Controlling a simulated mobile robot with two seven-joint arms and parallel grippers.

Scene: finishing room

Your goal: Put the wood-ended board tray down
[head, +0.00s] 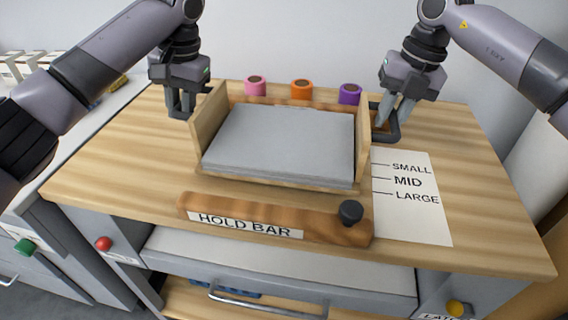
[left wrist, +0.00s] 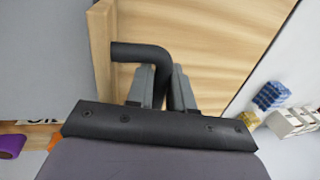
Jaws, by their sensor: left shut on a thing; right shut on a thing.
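The wood-ended board tray (head: 208,116) is in the middle of the head view, level, with a grey board stack (head: 280,140) lying between its two upright wooden ends. My left gripper (head: 181,112) is shut on the tray's left handle. The left wrist view shows that black bent handle (left wrist: 138,52) between the fingers, beside the wooden end (left wrist: 101,45). My right gripper (head: 388,130) is shut on the dark handle at the tray's right end. The tray is over the wooden worktop (head: 110,165); I cannot tell whether its underside touches it.
The wooden hold bar (head: 330,228) with a black knob lies in front of the tray. A white size sheet (head: 412,220) lies to the right. Pink (head: 255,88), orange (head: 301,90) and purple (head: 349,94) rolls stand behind. The worktop's left part is clear.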

